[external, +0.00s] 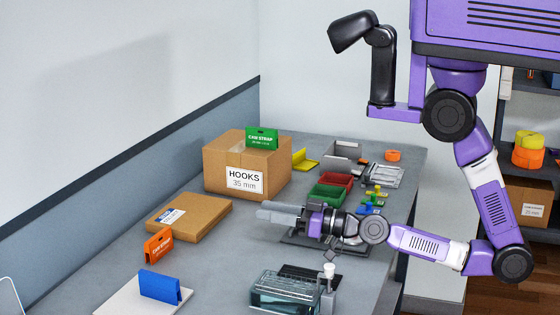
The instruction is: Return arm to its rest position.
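My arm reaches down from the upper right and bends over the right side of the grey bench (215,245). My gripper (264,213) points left, low over the middle of the bench, in front of the cardboard box marked HOOKS 35 mm (222,165). Its fingers show side-on and look like one grey block, so I cannot tell whether they are open or shut. I see no object clearly held in it. A dark flat plate (300,241) lies below the wrist.
A green CAM STRAP pack (262,138) stands on the HOOKS box. Green (327,195) and red (336,180) bins stand behind my wrist. A clear container (285,293) is in front.

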